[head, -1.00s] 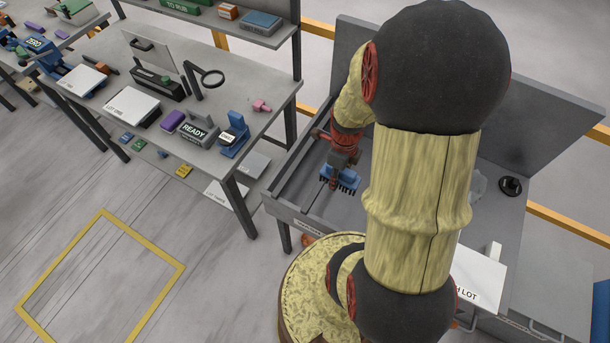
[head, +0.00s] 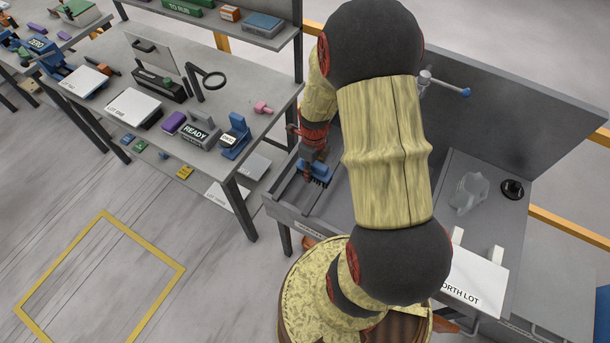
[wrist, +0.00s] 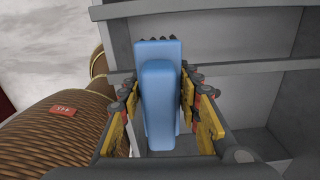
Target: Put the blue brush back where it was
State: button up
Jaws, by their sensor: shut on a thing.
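The blue brush (head: 316,173) is in my gripper (head: 312,163), with its dark bristles pointing down, above the left part of the grey sink-like bench (head: 285,210). In the wrist view the blue brush (wrist: 160,95) lies between the two yellow-padded fingers of my gripper (wrist: 170,110), which are shut on its sides. Grey walls and ledges of the bench (wrist: 230,70) show beyond and beside it. How far the bristles are above the surface below cannot be told.
A blue-ended tap (head: 463,92) stands at the bench's back. A clear object (head: 470,190) and a black round piece (head: 512,189) are at the right, near a white sign (head: 470,275). A separate table (head: 225,100) with labelled blocks stands at the left.

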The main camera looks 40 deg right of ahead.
jog(key=w+f, duration=0.2)
jog(key=f, duration=0.1)
jog(key=shift+w+a+f, duration=0.2)
jog(key=shift+w, duration=0.2)
jog(key=f, duration=0.3)
jog(key=shift+w+f, duration=0.1)
jog(key=shift+w, duration=0.2)
jog(key=shift+f+b, duration=0.35)
jog(key=shift+b, duration=0.05)
jog(key=o, duration=1.1)
jog(key=shift+r, duration=0.15)
